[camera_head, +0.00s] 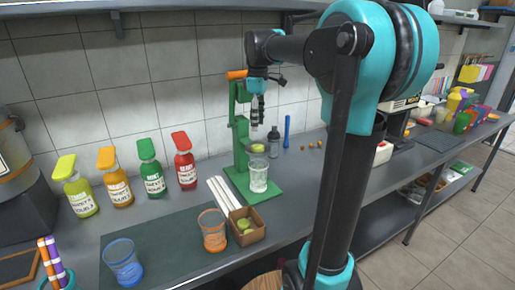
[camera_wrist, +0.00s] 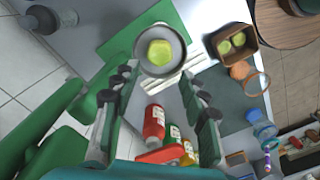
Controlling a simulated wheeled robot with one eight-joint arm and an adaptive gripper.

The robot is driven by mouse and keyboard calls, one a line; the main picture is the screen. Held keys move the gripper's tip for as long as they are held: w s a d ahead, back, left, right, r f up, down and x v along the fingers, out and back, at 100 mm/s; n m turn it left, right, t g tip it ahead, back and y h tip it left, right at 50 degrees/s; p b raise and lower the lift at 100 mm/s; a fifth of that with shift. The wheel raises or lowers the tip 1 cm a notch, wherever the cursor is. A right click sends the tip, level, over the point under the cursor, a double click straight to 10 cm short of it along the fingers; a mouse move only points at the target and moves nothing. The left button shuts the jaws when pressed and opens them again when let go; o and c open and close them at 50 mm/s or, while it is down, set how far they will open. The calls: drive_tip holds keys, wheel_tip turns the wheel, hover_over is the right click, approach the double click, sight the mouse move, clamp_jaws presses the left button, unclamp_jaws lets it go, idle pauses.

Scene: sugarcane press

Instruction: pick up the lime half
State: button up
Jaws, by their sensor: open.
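A green lime half (camera_wrist: 160,53) lies in a round grey metal bowl (camera_wrist: 182,62) of the green press (camera_head: 241,130). In the head view this lime half (camera_head: 257,148) shows small at the bowl. My gripper (camera_head: 256,120) points down just above the bowl. In the wrist view my open gripper (camera_wrist: 160,97) has a finger on each side, with nothing between them; the bowl lies beyond the fingertips. Several more lime pieces (camera_head: 244,225) sit in a small brown box (camera_head: 254,237), which also shows in the wrist view (camera_wrist: 249,55).
A clear glass (camera_head: 258,178) stands on the press's green base below the bowl. Orange (camera_head: 213,235) and blue (camera_head: 124,265) glasses stand on a dark mat. White sticks (camera_head: 222,194) lie beside the press. Several syrup bottles (camera_head: 186,165) line the wall; a grey bottle (camera_head: 273,138) stands behind right.

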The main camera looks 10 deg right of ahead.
sight(258, 146)
drive_tip(key=shift+f, duration=4.35)
drive_tip(key=c, duration=0.7)
drive_tip(key=shift+r, duration=0.1)
